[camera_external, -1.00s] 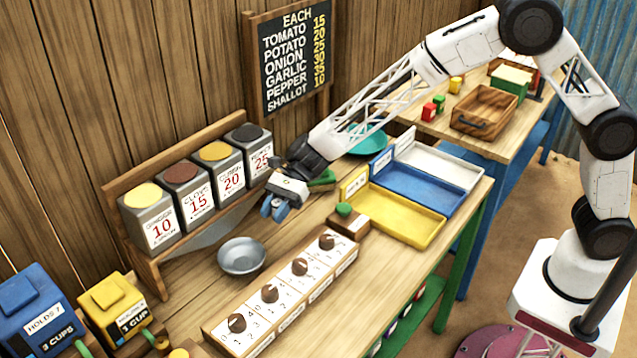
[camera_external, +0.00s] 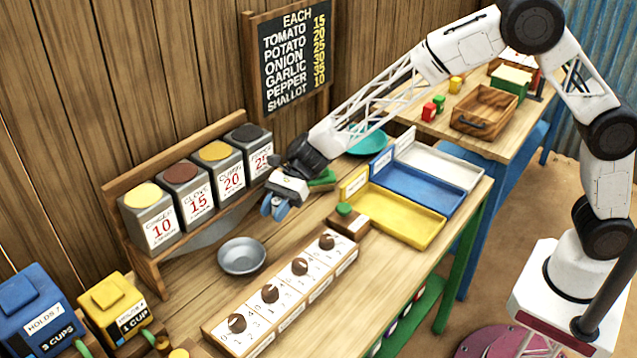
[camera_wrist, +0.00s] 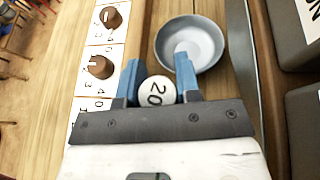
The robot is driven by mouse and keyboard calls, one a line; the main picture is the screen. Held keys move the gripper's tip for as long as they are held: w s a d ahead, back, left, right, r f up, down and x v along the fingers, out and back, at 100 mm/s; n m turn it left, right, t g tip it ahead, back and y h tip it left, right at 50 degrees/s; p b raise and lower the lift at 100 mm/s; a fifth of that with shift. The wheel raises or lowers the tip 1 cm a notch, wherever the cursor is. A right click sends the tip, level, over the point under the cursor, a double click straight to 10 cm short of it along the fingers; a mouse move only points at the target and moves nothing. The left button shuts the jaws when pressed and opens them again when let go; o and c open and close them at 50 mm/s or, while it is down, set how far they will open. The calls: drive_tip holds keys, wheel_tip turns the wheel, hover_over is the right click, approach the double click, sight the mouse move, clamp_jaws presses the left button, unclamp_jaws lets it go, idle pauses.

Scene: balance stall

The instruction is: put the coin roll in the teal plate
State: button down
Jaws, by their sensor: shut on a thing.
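My gripper (camera_external: 273,207) is over the wooden bench, in front of the spice tins. In the external view the coin roll cannot be made out between the fingers. The teal plate (camera_external: 374,142) lies toward the back of the bench, behind my forearm, which partly covers it.
A grey metal bowl (camera_external: 242,258) stands near my gripper. A board with several knobs (camera_external: 270,294) lies in front. A green object (camera_external: 322,181) sits just behind my gripper. Yellow (camera_external: 398,222), blue (camera_external: 428,187) and white trays lie right; spice tins (camera_external: 195,187) line the left.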

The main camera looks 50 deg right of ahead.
sight(360, 142)
wheel_tip(360, 142, up, 19)
drive_tip(key=w+d+m+t, duration=0.2)
drive_tip(key=w+d, duration=0.2)
drive_tip(key=d, duration=1.2)
drive_tip(key=w+d+m+t, duration=0.2)
drive_tip(key=w+d+t, duration=0.1)
drive_tip(key=d, duration=1.3)
drive_tip(key=w+d+m+t, duration=0.2)
drive_tip(key=w+d, duration=0.2)
drive_tip(key=d, duration=1.3)
wheel_tip(360, 142, down, 18)
drive_tip(key=shift+f+h, duration=0.25)
drive_tip(key=shift+h, duration=0.15)
drive_tip(key=shift+s, duration=0.1)
drive_tip(key=shift+f, duration=3.1)
drive_tip(key=shift+f, duration=0.1)
drive_tip(key=shift+f, duration=1.75)
